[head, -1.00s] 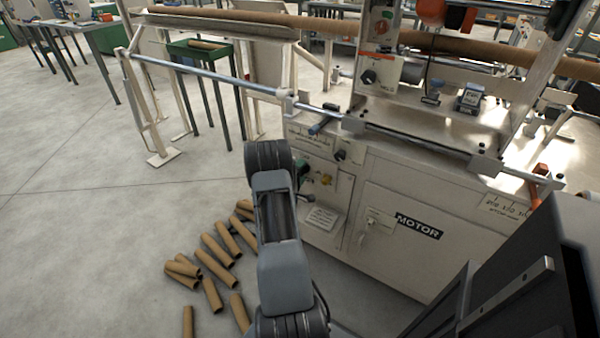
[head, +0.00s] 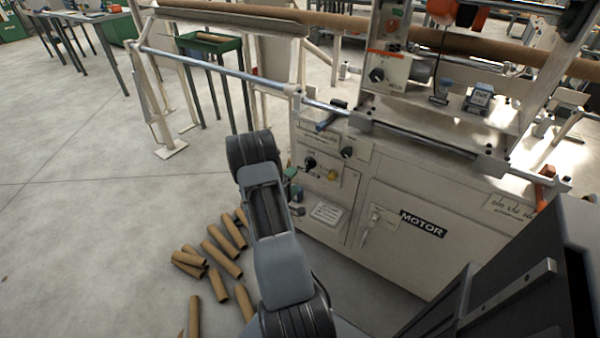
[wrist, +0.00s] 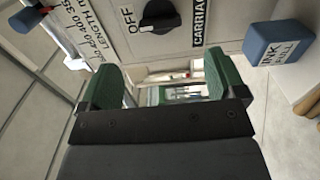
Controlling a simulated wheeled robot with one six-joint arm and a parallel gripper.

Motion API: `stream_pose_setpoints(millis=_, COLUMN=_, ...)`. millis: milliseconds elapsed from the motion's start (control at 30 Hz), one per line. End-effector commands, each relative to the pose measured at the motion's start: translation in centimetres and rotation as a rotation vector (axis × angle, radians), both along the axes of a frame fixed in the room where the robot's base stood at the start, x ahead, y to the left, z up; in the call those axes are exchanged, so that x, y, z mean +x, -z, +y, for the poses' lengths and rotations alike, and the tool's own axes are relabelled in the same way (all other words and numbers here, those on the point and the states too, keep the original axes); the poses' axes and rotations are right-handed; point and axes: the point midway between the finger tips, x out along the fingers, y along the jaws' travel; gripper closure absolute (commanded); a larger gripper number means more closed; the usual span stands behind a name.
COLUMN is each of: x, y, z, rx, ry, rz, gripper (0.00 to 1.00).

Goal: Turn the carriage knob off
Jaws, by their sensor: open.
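The carriage knob (wrist: 158,17) is a black rotary knob with a pale pointer line, at the top middle of the wrist view. The word OFF is printed to its left and CARRIAGE, partly cut off, to its right. In the head view, what looks like this knob (head: 310,164) is on the cream panel, just right of my gripper. My gripper (wrist: 165,75) has two green fingers spread wide with nothing between them. In the wrist view the knob lies beyond the fingertips, apart from them. In the head view my arm hides most of my gripper (head: 293,183).
A yellow knob (head: 332,174) and another black knob (head: 347,152) are close by on the panel. A blue block (wrist: 280,40) marked INK PULL juts out at the right of the wrist view. Cardboard tubes (head: 220,250) lie on the floor left of my arm.

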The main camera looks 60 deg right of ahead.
Motion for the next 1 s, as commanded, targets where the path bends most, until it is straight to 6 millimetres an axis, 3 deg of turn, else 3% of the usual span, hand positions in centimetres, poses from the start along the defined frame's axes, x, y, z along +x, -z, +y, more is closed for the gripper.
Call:
stream_pose_setpoints(millis=100, x=0.1, y=-0.1, z=1.9, rx=0.0, ry=-0.004, rz=0.003, gripper=0.11)
stream_pose_setpoints(millis=333, x=0.0, y=0.0, z=4.0, rx=0.0, ry=-0.001, rz=0.001, gripper=0.11)
stream_pose_setpoints(millis=1000, x=0.0, y=0.0, z=4.3, rx=0.0, ry=0.0, rz=0.001, gripper=0.11)
